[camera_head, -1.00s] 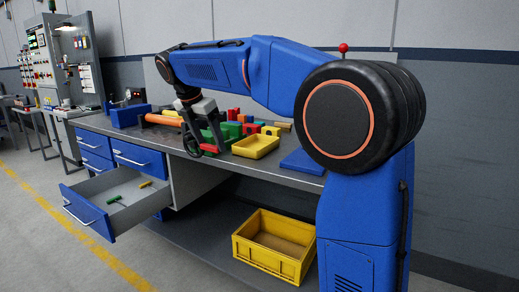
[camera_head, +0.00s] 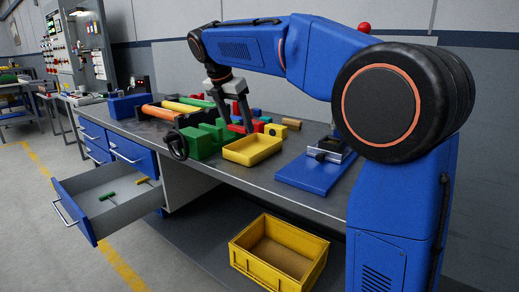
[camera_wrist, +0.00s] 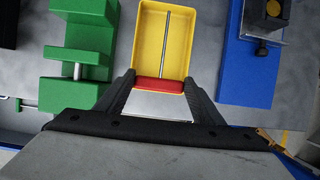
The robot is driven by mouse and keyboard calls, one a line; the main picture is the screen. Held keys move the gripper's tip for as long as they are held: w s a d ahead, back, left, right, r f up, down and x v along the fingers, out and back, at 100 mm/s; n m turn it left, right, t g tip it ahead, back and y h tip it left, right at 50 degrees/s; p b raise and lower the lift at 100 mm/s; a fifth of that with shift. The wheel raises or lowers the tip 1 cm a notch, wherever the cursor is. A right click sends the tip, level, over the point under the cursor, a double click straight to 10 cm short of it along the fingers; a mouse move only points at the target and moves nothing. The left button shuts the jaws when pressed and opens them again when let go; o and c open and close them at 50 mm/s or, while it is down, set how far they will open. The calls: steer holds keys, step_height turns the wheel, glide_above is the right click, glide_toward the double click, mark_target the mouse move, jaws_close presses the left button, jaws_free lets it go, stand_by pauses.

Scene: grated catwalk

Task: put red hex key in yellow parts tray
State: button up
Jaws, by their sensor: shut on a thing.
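The red hex key has a red handle (camera_wrist: 160,85) and a thin metal shaft. My gripper (camera_wrist: 160,88) is shut across the handle, and the shaft points up the picture over the yellow parts tray (camera_wrist: 144,45). The handle overlaps the tray's near end in the wrist view; I cannot tell its height above the tray. In the head view the tray (camera_head: 253,158) sits on the bench, and my gripper (camera_head: 238,127) points down just behind and left of it. A little red shows between the fingers there. The shaft is not clear in that view.
A green vise (camera_head: 200,143) stands close left of the tray. A blue plate with a grey device (camera_head: 308,174) lies to the right. Coloured blocks stand behind. An open drawer (camera_head: 105,195) holds small tools. A yellow crate (camera_head: 278,255) is below the bench.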

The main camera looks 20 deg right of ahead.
mark_target(237, 132)
step_height(237, 132, down, 5)
steer(key=shift+d, duration=0.15)
steer(key=shift+f, duration=2.45)
steer(key=o, duration=0.9)
steer(key=shift+f, duration=0.1)
steer(key=v, duration=1.2)
